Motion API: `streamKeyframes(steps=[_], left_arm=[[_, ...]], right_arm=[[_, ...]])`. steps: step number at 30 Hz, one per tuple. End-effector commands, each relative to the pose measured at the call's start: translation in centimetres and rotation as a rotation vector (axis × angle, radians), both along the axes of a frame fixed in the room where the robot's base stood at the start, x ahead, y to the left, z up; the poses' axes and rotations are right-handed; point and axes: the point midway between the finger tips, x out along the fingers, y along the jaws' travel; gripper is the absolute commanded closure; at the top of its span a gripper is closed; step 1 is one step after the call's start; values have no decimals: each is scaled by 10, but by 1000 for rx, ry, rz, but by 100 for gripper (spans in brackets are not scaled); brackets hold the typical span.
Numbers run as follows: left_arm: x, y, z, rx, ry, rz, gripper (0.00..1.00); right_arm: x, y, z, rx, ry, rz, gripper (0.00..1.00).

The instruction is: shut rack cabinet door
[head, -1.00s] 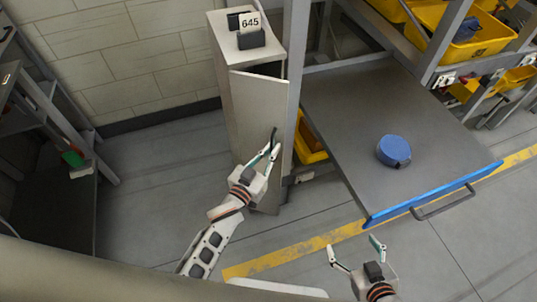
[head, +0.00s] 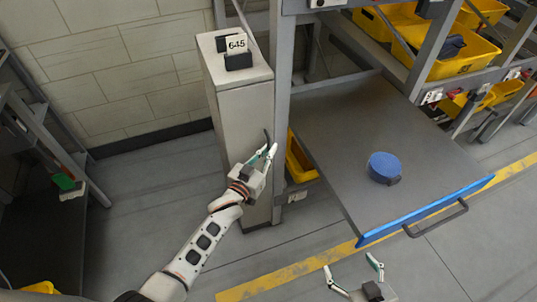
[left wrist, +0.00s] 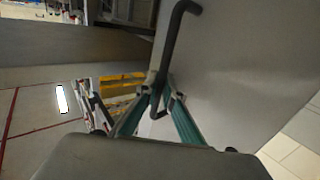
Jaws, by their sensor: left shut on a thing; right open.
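The narrow grey rack cabinet (head: 213,62) stands against the upright post. Its door (head: 245,112) faces me and appears flush with the cabinet front, with no dark gap visible along its top edge. My left gripper (head: 269,152) is shut on the dark door handle (head: 267,136). In the left wrist view, the bent handle (left wrist: 172,45) passes between the fingertips of the left gripper (left wrist: 160,90), beside the pale door panel (left wrist: 235,60). My right gripper (head: 350,265) is open and empty above the floor, low in the head view and apart from the cabinet.
A pulled-out grey shelf (head: 340,120) with a blue front edge and a blue round object (head: 384,167) juts out right of the cabinet. Yellow bins (head: 445,60) fill the rack behind. A dark shelf unit (head: 40,125) stands at left. The floor between is clear.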

Motion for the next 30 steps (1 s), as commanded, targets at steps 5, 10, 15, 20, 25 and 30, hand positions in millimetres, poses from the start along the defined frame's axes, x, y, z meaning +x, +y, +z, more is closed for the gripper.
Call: streamKeyframes(steps=[5, 10, 15, 20, 25, 30], left_arm=[[5, 1, 1, 1, -3, 0, 100], [6, 2, 1, 1, -3, 1, 100], [6, 2, 1, 1, -3, 2, 100], [6, 2, 1, 1, -3, 2, 86], [6, 2, 1, 0, -2, 2, 86], [0, 5, 0, 1, -1, 2, 86]], right_arm=[[1, 0, 0, -1, -2, 0, 19], [1, 0, 0, -1, -3, -1, 19], [1, 0, 0, 0, -2, -1, 19], [1, -1, 1, 0, -2, -1, 19], [2, -1, 0, -1, -3, -2, 19], [2, -2, 0, -3, -2, -2, 19]])
